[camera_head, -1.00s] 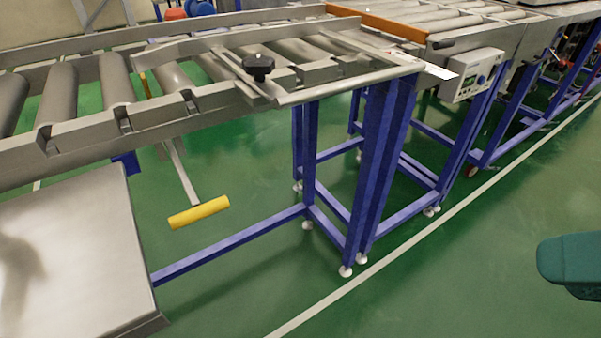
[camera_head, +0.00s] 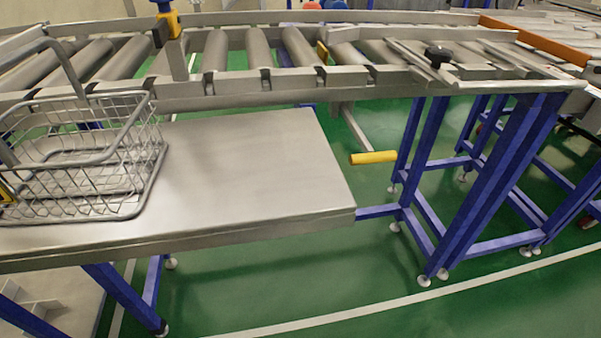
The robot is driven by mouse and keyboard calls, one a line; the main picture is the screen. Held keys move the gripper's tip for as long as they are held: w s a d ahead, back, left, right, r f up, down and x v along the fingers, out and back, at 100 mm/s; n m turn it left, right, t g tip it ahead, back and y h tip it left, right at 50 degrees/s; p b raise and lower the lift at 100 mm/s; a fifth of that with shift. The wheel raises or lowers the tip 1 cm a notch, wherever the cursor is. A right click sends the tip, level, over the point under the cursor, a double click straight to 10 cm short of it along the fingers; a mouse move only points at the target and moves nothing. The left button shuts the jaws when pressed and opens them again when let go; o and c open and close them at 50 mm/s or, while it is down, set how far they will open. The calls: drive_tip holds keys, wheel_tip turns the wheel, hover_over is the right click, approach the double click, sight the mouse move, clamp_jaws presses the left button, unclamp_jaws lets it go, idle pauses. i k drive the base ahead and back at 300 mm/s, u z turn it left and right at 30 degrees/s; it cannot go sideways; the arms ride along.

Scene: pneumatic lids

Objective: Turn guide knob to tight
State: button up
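The guide knob (camera_head: 438,56) is a black lobed knob on top of the conveyor's right end, in the upper right of the head view. It sits by the angled metal guide rail (camera_head: 418,58). Whether the knob is tight or loose cannot be told from here. My gripper is not in view.
A metal side table (camera_head: 260,160) stands in front of the roller conveyor (camera_head: 215,50), with a wire basket (camera_head: 80,160) on its left. A yellow-handled lever (camera_head: 373,157) hangs below the conveyor. Blue legs (camera_head: 500,190) stand at right. Green floor (camera_head: 380,285) in front is clear.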

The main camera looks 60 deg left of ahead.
sight(438, 55)
drive_tip(key=z, duration=1.35)
drive_tip(key=i, duration=0.65)
drive_tip(key=u, duration=3.8)
drive_tip(key=k, duration=0.5)
drive_tip(key=z, duration=0.15)
drive_tip(key=i, duration=0.6)
drive_tip(key=u, duration=0.05)
